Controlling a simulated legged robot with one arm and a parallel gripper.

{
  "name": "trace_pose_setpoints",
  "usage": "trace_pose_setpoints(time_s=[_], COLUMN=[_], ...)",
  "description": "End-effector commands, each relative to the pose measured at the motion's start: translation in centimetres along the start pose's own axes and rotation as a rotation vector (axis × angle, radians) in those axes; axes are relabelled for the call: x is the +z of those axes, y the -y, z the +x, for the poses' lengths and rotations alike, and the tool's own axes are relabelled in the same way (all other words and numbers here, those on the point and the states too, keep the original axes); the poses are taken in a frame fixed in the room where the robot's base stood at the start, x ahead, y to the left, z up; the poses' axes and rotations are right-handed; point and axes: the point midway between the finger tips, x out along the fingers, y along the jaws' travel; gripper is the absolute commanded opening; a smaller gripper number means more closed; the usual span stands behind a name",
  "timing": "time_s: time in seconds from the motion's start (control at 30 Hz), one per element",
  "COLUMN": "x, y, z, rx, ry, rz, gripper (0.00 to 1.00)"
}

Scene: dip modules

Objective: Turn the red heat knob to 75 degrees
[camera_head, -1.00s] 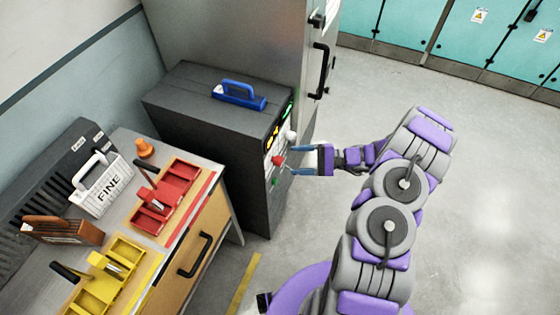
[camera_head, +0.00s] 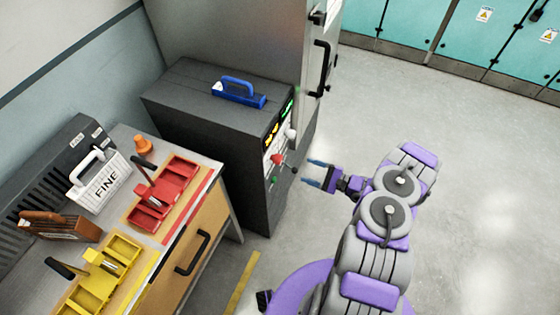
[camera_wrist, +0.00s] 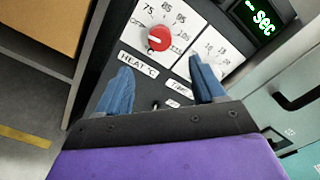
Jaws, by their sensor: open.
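The red heat knob (camera_wrist: 158,38) sits on a white dial plate in the wrist view, with "75" and other numbers printed around it and a "HEAT °C" label below. A white mark on the knob points to the left, between "OFF" and "75" as far as I can tell. The knob also shows in the head view (camera_head: 277,160) on the front of the dark machine (camera_head: 215,105). My gripper (camera_head: 311,174) is open and empty, to the right of the panel and apart from the knob. Its blue fingers (camera_wrist: 160,88) are spread below the knob in the wrist view.
A small black switch (camera_wrist: 155,104) is below. A bench with a red tray (camera_head: 183,172) and yellow tray (camera_head: 128,246) stands left. Floor on the right is clear.

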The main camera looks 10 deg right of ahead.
Motion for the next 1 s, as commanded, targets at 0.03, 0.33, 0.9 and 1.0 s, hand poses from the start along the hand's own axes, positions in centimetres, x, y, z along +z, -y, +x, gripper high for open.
trace_pose_setpoints(time_s=[0.03, 0.33, 0.9, 1.0], x=[0.0, 0.1, 0.1, 0.1], y=[-0.2, -0.3, -0.1, -0.1], z=[1.1, 7.2, 12.5, 12.5], rx=[0.003, 0.006, 0.001, 0.001], ry=[0.004, 0.001, 0.0, 0.0], rz=[0.002, 0.001, 0.0, 0.0], gripper=[0.69, 0.69, 0.69, 0.69])
